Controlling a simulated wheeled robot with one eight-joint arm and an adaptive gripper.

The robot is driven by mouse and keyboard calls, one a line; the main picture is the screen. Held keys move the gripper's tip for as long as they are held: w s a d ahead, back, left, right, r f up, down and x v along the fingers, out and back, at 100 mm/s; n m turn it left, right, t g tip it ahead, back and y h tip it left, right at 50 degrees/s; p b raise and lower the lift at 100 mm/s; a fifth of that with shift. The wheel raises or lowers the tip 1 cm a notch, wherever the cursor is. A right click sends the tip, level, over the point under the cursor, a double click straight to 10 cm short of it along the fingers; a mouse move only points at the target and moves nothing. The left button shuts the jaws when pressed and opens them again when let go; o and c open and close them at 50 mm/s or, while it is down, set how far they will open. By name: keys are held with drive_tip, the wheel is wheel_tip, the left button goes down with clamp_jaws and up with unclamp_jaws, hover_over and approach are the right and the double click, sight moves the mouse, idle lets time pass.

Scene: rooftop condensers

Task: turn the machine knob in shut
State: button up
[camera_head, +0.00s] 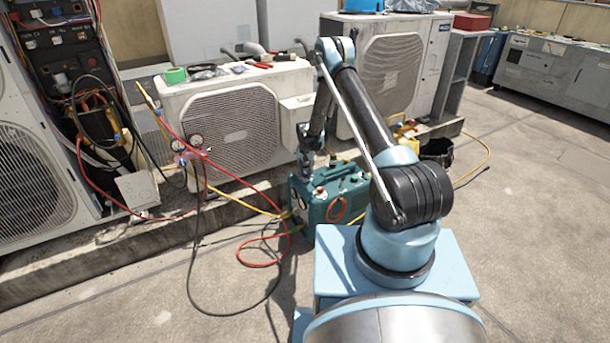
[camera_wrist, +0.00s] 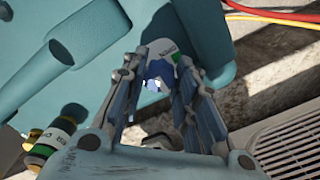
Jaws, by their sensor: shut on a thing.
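The teal machine (camera_head: 345,205) stands on the roof floor in front of the condensers. Its teal casing fills the upper left of the wrist view (camera_wrist: 105,75). The knob (camera_wrist: 160,74), with blue and white parts, shows between my fingers at the casing's edge, with a whitish, lettered and green-marked surface behind it. My gripper (camera_wrist: 160,92) is shut on the knob, and the fingers partly hide it. In the head view my gripper (camera_head: 305,174) is at the machine's left end, and the knob cannot be made out there.
A second fitting (camera_wrist: 48,148) with green, black and yellow bands is left of my gripper. A red hose (camera_head: 262,264) and a black hose (camera_head: 195,285) loop on the floor to the left. A condenser (camera_head: 230,125) stands close behind the machine. Open floor lies to the right.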

sight(306, 173)
idle(0.4)
drive_tip(key=o, duration=1)
drive_tip(key=shift+o, duration=0.2)
wheel_tip(306, 173, up, 12)
